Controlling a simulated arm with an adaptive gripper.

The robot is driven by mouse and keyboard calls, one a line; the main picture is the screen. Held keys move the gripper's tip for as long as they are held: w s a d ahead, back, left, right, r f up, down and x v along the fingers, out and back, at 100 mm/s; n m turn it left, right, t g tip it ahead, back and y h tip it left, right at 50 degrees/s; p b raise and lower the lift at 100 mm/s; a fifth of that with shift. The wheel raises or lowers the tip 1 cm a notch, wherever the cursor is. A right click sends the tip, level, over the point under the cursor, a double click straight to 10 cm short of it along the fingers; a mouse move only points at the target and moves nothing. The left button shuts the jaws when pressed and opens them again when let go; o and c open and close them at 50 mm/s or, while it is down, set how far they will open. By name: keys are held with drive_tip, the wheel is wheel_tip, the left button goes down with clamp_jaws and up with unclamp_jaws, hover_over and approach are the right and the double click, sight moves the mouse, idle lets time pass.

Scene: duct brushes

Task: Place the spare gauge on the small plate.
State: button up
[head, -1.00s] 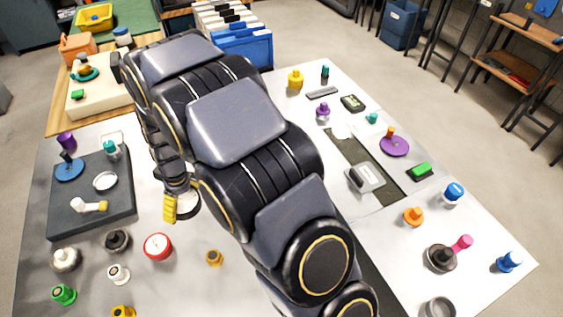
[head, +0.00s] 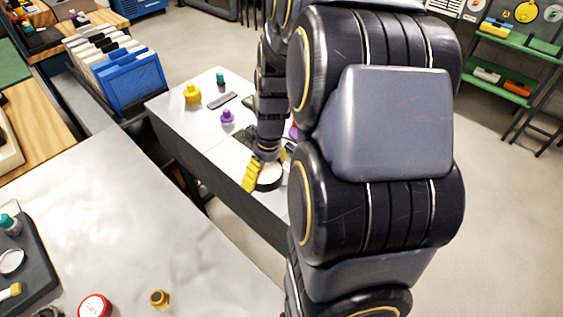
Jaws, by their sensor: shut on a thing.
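My gripper (head: 264,170) has yellow finger pads and is shut on a round gauge (head: 270,178) with a dark rim and a pale face. It holds the gauge at the near edge of the far white bench, in the middle of the head view. The height above the bench is hard to tell. The far finger is mostly hidden. I cannot make out the small plate now; my arm covers much of that bench. A purple sliver (head: 293,131) shows beside my arm.
On the far bench (head: 180,116) stand a yellow weight-like piece (head: 192,94), a teal-topped piece (head: 220,78), a grey bar (head: 222,100) and a purple knob (head: 227,118). The near table (head: 130,220) holds a red round item (head: 95,306) and a small amber piece (head: 159,298). A gap separates the two.

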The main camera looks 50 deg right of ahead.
sight(282, 171)
drive_tip(key=shift+s+d+r+m, duration=0.15)
drive_tip(key=shift+s+d, duration=0.3)
drive_tip(key=shift+s, duration=0.2)
drive_tip(key=shift+s+d+r+m, duration=0.15)
drive_tip(key=shift+s+d, duration=0.25)
drive_tip(key=shift+s, duration=0.2)
drive_tip(key=shift+d+f, duration=0.1)
drive_tip(key=shift+d, duration=0.15)
drive_tip(key=w+d+f, duration=0.2)
drive_tip(key=w+f, duration=0.1)
drive_tip(key=w+d+f, duration=0.6)
drive_tip(key=shift+w+d, duration=0.25)
drive_tip(key=shift+w, duration=0.15)
drive_tip(key=shift+w+d+f, duration=0.15)
drive_tip(key=shift+w+f, duration=0.05)
drive_tip(key=shift+f, duration=1.7)
drive_tip(key=o, duration=1)
drive_tip(key=shift+f, duration=0.1)
